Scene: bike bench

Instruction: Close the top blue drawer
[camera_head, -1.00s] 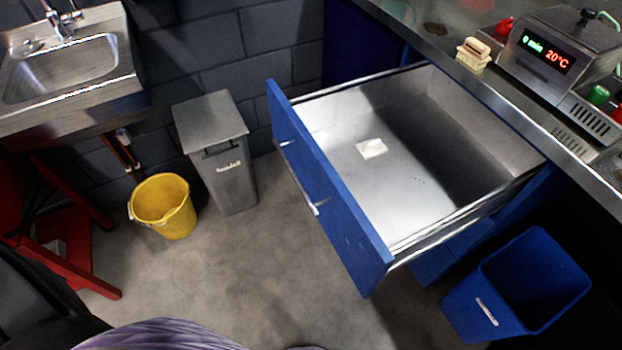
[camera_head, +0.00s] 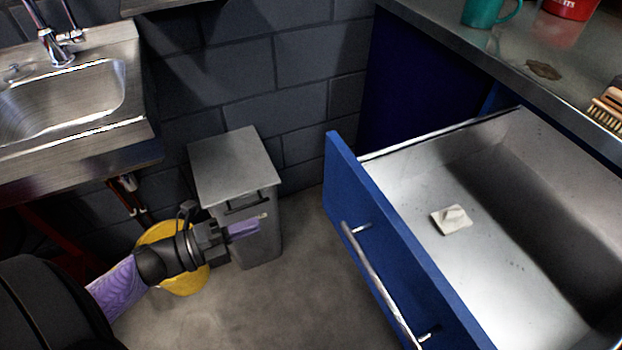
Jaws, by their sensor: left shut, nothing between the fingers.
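The top blue drawer (camera_head: 392,232) stands pulled far out from under the bench. Its blue front carries a long silver handle (camera_head: 378,283) and faces left. Inside its metal tray lies a small white piece (camera_head: 452,219), like paper or cloth. My left gripper (camera_head: 262,224) is shut and empty, in front of the grey bin and left of the drawer front, with a clear gap between them. My right gripper is not in view.
A metal sink (camera_head: 70,85) is at the upper left. A grey bin (camera_head: 235,170) and a yellow bucket (camera_head: 187,281) stand by the wall. The bench top (camera_head: 470,58) holds a teal mug (camera_head: 490,11) and a brush (camera_head: 608,108). Floor is free between bin and drawer.

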